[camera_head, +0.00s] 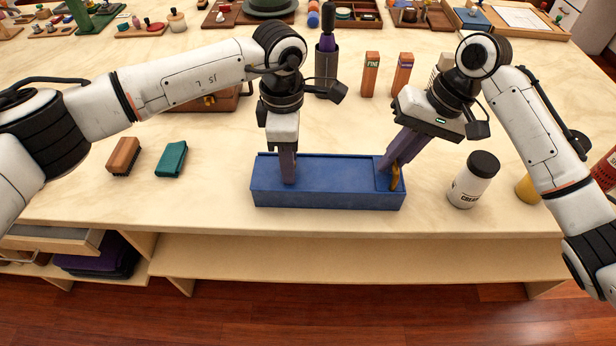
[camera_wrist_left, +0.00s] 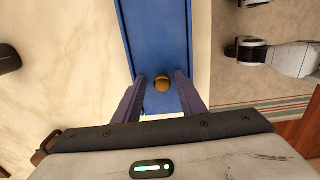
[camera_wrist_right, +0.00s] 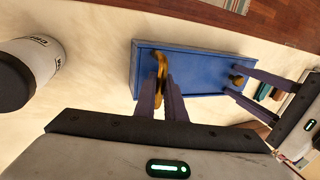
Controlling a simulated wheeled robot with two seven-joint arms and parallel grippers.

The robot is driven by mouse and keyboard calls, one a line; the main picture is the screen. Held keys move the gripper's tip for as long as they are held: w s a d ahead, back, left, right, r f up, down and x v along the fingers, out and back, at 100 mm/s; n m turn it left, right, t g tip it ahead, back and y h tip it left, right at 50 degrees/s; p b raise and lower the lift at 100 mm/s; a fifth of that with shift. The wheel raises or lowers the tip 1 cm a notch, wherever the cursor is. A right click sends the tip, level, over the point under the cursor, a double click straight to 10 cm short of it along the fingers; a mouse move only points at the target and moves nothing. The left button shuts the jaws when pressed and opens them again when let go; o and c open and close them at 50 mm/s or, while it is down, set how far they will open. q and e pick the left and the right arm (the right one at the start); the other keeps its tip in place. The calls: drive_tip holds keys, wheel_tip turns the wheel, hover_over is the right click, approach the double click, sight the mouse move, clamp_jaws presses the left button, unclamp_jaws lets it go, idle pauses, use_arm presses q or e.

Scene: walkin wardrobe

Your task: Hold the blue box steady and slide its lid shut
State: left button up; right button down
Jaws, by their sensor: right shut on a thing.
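The long blue box (camera_head: 325,186) lies near the table's front edge, its long side facing me. It also shows in the left wrist view (camera_wrist_left: 157,35) and the right wrist view (camera_wrist_right: 195,72). My right gripper (camera_head: 390,167) is shut on a curved gold handle (camera_wrist_right: 159,68) at the box's right end. My left gripper (camera_head: 289,180) is over the box's left part. Its fingers stand apart on either side of a round gold knob (camera_wrist_left: 162,83). I cannot tell whether they touch the box, or how far the lid is closed.
A white bottle with a black cap (camera_head: 474,180) stands right of the box. A brown brush (camera_head: 124,156) and a green one (camera_head: 171,159) lie to the left. A dark holder (camera_head: 327,72) and two wooden blocks (camera_head: 370,75) stand behind. Bare table lies between brushes and box.

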use_arm(q)
drive_tip(key=shift+s+a+f, duration=0.2)
drive_tip(key=shift+s+f, duration=0.15)
drive_tip(key=shift+f, duration=0.35)
use_arm(e)
drive_tip(key=shift+w+a+r, duration=0.1)
drive_tip(key=shift+r, duration=0.1)
use_arm(q)
drive_tip(key=shift+w+r, duration=0.1)
drive_tip(key=shift+r, duration=0.7)
use_arm(e)
drive_tip(key=shift+w+f, duration=0.1)
drive_tip(key=shift+f, duration=0.05)
use_arm(q)
drive_tip(key=shift+r, duration=2.9)
use_arm(e)
drive_tip(key=shift+f, duration=0.1)
drive_tip(key=c, duration=1.7)
unclamp_jaws()
drive_tip(key=shift+c, duration=0.2)
